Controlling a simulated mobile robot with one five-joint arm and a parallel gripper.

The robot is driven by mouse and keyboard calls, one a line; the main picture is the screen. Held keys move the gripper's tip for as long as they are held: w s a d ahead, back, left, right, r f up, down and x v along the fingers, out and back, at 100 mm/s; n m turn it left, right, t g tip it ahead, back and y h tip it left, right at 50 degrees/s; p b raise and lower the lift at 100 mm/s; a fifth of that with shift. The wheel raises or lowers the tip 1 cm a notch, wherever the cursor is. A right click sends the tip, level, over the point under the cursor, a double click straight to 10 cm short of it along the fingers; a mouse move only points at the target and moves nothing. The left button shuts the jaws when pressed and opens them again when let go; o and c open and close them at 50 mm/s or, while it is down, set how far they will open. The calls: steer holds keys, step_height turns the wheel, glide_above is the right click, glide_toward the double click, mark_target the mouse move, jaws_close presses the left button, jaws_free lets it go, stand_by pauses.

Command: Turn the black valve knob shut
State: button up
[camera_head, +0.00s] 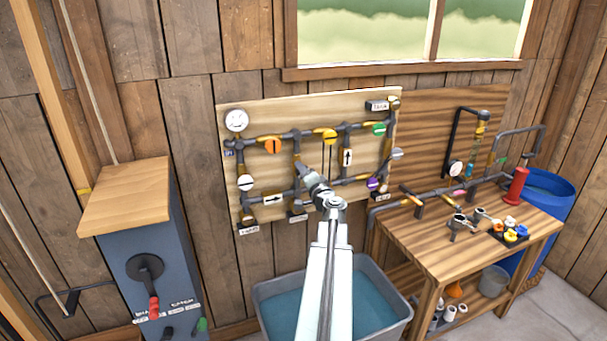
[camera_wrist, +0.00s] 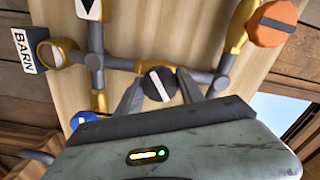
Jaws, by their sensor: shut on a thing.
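The black valve knob (camera_wrist: 158,84) is round with a white stripe and sits on a grey pipe in the wrist view. Its stripe stands steeply, across the run of the pipe. My gripper (camera_wrist: 160,88) has one finger on each side of the knob and is shut on it. In the head view my gripper (camera_head: 308,178) reaches the lower middle of the pipe board (camera_head: 262,112). The black knob is hidden there behind my gripper and arm.
An orange knob (camera_wrist: 272,22) and a blue knob (camera_wrist: 82,119) are near in the wrist view, with a BARN label (camera_wrist: 28,50). A grey water tub (camera_head: 270,292) stands below the board. A workbench (camera_head: 420,238) is at right, a blue cabinet (camera_head: 125,262) at left.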

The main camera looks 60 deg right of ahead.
steer(key=m, duration=0.6)
steer(key=shift+m, duration=0.3)
steer(key=shift+s, duration=0.1)
stand_by(0.4)
steer(key=o, duration=1.4)
steer(key=shift+m, duration=0.3)
